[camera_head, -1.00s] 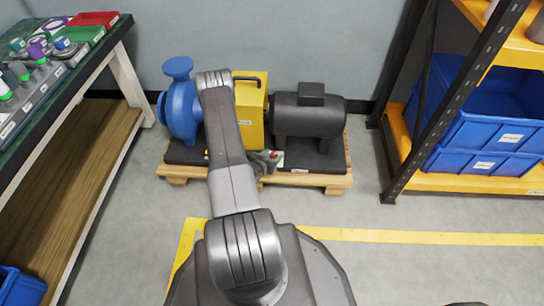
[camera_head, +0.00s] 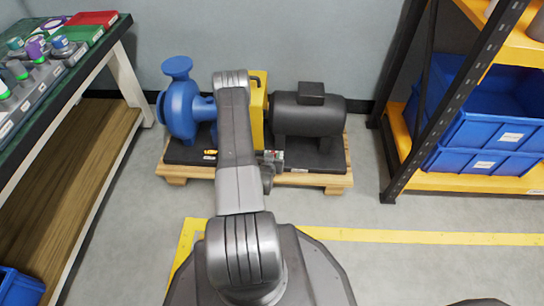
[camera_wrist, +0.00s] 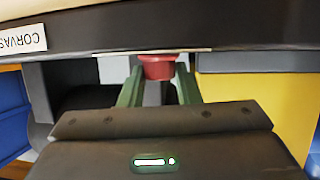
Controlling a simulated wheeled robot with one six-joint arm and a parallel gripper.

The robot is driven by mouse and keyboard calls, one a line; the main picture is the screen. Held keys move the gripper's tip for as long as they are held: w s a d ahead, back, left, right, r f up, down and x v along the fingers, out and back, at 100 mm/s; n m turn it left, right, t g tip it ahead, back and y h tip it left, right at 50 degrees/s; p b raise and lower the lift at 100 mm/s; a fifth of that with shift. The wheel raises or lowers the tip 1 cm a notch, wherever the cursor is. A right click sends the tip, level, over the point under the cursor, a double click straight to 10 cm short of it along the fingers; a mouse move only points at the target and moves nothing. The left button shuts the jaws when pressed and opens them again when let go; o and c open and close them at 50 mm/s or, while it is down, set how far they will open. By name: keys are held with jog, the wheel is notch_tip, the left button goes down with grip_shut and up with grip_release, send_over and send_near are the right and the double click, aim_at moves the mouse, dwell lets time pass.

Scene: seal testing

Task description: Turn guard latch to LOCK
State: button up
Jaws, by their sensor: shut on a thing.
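The yellow guard (camera_head: 258,112) stands between the blue pump and the dark motor, largely covered by my arm. My gripper (camera_head: 270,160) is low at the guard's front, by the pallet's front edge. In the wrist view, my gripper (camera_wrist: 158,78) has its two green fingers on either side of a red knob-like part (camera_wrist: 158,67) and is shut on it. This looks like the guard latch. Its lower part is hidden between the fingers, and no LOCK mark is readable. A yellow panel (camera_wrist: 292,105) is at the right of the wrist view.
The blue pump (camera_head: 180,108) and dark motor (camera_head: 308,112) stand on a wooden pallet (camera_head: 315,181). A small orange piece (camera_head: 210,152) shows left of my arm. A workbench (camera_head: 105,50) is left, a shelf with blue bins (camera_head: 480,140) right. Floor in front is clear.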

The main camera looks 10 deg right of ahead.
jog(key=n+y, duration=0.2)
jog(key=n+y+b, duration=0.1)
jog(key=n+y, duration=0.1)
jog(key=y, duration=0.1)
jog(key=d+n+y+b, duration=0.1)
jog(key=n+y, duration=0.1)
jog(key=y, duration=0.1)
jog(key=shift+s+d+f+n+t, duration=0.1)
jog(key=shift+s+n+t, duration=0.05)
jog(key=shift+n+t, duration=0.25)
jog(key=n+g+y, duration=0.1)
jog(key=n+y, duration=0.1)
jog(key=n+g+y, duration=0.1)
jog(key=n+y, duration=0.2)
jog(key=shift+w+d+n+g+y+b, duration=0.2)
jog(key=shift+n+g+y+b, duration=0.1)
jog(key=shift+g+b, duration=0.1)
jog(key=o, duration=1)
jog(key=shift+y, duration=0.3)
jog(key=shift+c, duration=0.2)
jog(key=shift+w, duration=0.1)
